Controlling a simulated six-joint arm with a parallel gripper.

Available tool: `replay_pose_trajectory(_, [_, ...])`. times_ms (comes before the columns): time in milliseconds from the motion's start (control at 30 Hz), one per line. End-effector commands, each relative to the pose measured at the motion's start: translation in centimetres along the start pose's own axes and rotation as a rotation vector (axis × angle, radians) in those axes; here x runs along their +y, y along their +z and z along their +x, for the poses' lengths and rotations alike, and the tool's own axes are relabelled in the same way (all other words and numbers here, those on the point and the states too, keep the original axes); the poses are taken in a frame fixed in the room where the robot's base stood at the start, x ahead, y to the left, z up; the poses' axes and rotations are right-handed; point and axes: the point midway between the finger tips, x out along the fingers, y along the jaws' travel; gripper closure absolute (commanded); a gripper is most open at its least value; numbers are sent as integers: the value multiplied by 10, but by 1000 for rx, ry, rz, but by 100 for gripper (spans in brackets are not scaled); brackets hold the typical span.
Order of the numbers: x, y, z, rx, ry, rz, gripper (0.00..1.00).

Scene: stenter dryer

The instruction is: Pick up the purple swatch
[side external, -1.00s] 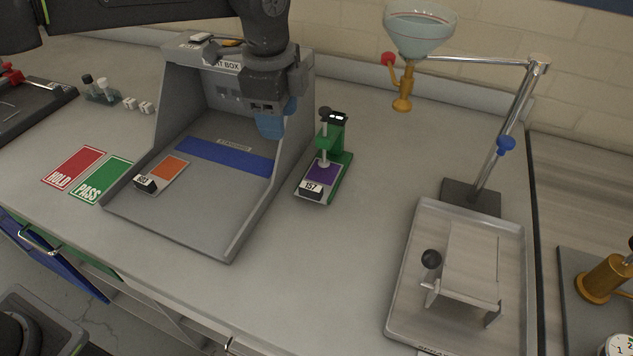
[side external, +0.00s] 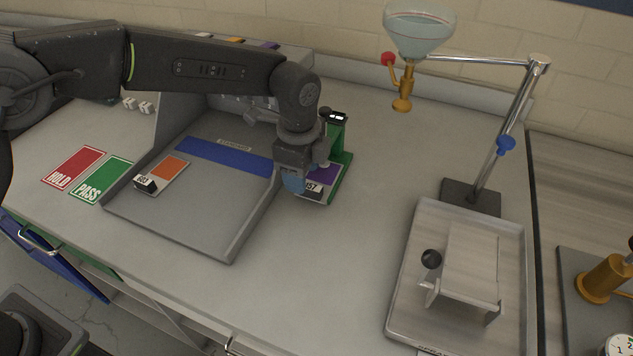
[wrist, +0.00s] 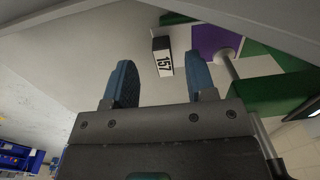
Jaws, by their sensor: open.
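The purple swatch (side external: 328,171) lies on the base of a small green press (side external: 338,138) and carries a block labelled 157 (side external: 313,190) at its near end. In the wrist view the purple swatch (wrist: 212,40) shows at the upper right, with the press's round foot on it. The 157 block (wrist: 162,57) shows between the two blue fingers in that view. My gripper (side external: 294,182) is open and empty, just left of the block and partly covering it. I cannot tell whether a finger touches it.
The grey light box (side external: 230,248) stands left of the swatch, its right wall close to my gripper. An orange swatch (side external: 170,167) lies inside it. HOLD (side external: 74,165) and PASS (side external: 104,178) cards lie left. A tray (side external: 402,285) stands at right; the front counter between is clear.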

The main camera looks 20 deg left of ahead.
Motion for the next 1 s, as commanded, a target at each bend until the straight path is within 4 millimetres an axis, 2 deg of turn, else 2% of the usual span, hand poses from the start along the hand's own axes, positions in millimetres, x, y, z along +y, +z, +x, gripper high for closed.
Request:
replay_pose_trajectory(100, [-2, -2, 20, -2, 4, 0, 49])
replay_pose_trajectory(200, [-2, -2, 30, -1, 1, 0, 49])
replay_pose_trajectory(500, [-2, -2, 36, -1, -1, -1, 49])
replay_pose_trajectory(1000, [-2, -2, 36, -1, -1, -1, 96])
